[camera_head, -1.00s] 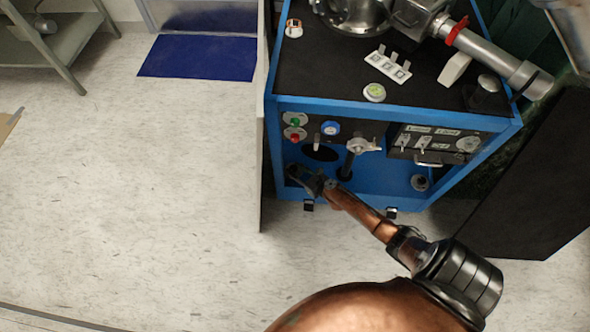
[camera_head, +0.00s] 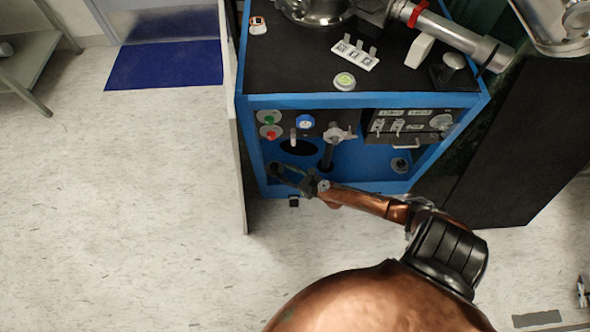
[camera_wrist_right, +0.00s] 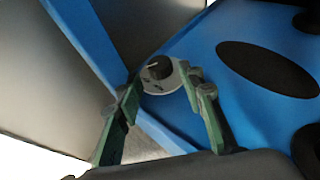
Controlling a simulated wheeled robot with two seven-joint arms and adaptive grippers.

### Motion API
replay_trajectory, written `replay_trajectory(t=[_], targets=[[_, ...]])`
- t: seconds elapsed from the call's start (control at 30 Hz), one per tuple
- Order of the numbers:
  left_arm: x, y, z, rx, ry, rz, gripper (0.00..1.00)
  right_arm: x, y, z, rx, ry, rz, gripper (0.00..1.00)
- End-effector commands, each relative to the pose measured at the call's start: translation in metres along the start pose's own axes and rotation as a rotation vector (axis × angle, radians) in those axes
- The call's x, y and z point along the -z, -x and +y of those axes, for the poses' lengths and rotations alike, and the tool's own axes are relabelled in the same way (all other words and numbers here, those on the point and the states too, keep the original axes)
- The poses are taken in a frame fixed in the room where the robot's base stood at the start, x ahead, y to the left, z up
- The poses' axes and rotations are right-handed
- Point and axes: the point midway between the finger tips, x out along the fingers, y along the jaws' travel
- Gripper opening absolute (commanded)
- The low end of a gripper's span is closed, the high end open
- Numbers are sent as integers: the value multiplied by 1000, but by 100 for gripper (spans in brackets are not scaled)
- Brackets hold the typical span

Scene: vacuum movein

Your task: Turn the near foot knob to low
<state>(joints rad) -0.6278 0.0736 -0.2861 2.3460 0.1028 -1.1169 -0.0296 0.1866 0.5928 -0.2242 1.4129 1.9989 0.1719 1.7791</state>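In the right wrist view, a dark round knob (camera_wrist_right: 158,69) with a white pointer line sits on a pale round dial plate (camera_wrist_right: 166,86) on the blue lower deck, close to the blue side frame. My right gripper (camera_wrist_right: 163,88) is open, with one green finger on each side of the dial. The knob shows between and just past the fingertips; I cannot tell whether they touch it. In the head view, my right gripper (camera_head: 282,174) reaches into the lower left corner of the blue cart (camera_head: 350,186), and the knob there is mostly hidden. My left gripper is not in view.
A black post (camera_head: 328,152) and a dark oval opening (camera_head: 298,147) are just right of the gripper. Green (camera_head: 268,117) and red (camera_head: 270,132) buttons are above it. A pale side panel (camera_head: 236,160) stands at the left. A second round fitting (camera_head: 400,165) is at right.

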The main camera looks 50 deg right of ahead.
Motion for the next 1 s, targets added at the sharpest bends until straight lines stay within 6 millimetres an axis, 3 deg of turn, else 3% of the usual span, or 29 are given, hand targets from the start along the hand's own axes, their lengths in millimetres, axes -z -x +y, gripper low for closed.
replay_trajectory(t=[0.1,0.33,1.0], targets=[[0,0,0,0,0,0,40,0,26,0,-2,1,0,36],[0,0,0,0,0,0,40,0,55,0,-1,-1,0,36],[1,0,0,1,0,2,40,0,60,1,-2,-1,-1,36]])
